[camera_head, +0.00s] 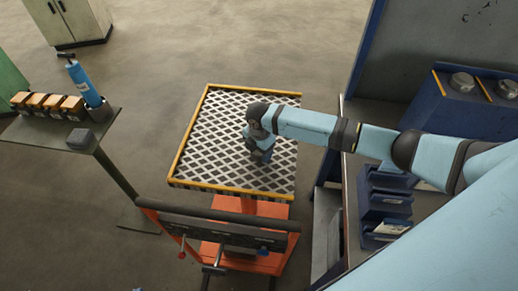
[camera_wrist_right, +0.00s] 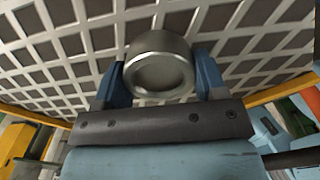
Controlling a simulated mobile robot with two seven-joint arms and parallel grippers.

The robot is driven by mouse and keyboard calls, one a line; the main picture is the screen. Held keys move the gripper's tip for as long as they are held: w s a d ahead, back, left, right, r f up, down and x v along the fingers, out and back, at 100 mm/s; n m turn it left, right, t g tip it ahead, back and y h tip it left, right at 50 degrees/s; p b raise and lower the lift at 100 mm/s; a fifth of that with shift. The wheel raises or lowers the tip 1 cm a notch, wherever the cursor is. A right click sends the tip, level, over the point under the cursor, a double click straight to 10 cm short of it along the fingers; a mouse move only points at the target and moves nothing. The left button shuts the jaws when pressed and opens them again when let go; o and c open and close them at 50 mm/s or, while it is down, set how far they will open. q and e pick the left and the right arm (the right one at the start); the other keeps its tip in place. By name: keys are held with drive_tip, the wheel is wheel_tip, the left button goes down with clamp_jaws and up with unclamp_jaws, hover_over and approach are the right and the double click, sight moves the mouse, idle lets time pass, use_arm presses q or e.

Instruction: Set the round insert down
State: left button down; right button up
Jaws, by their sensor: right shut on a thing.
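The round insert (camera_wrist_right: 160,66) is a grey metal ring with a dished face. It sits between the two blue fingers of my right gripper (camera_wrist_right: 161,82) in the right wrist view, and the gripper is shut on it. In the head view my right gripper (camera_head: 261,157) points down over the lattice-patterned top of the orange lift cart (camera_head: 220,115), right of its middle. The insert is hidden there under the gripper and wrist. I cannot tell whether it touches the lattice top. My left gripper is not in view.
The cart top has yellow edging and is otherwise empty. A blue bench (camera_head: 450,107) at right holds two similar round metal pieces (camera_head: 461,82), with blue bins (camera_head: 385,204) below. A narrow stand (camera_head: 45,128) at left carries orange-brown blocks and a blue cylinder (camera_head: 84,84).

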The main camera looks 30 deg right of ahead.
idle(0.3)
drive_tip(key=o, duration=1.4)
drive_tip(key=shift+f, duration=0.1)
wheel_tip(320, 180, up, 12)
drive_tip(key=shift+r+b, duration=0.15)
drive_tip(key=shift+b, duration=0.4)
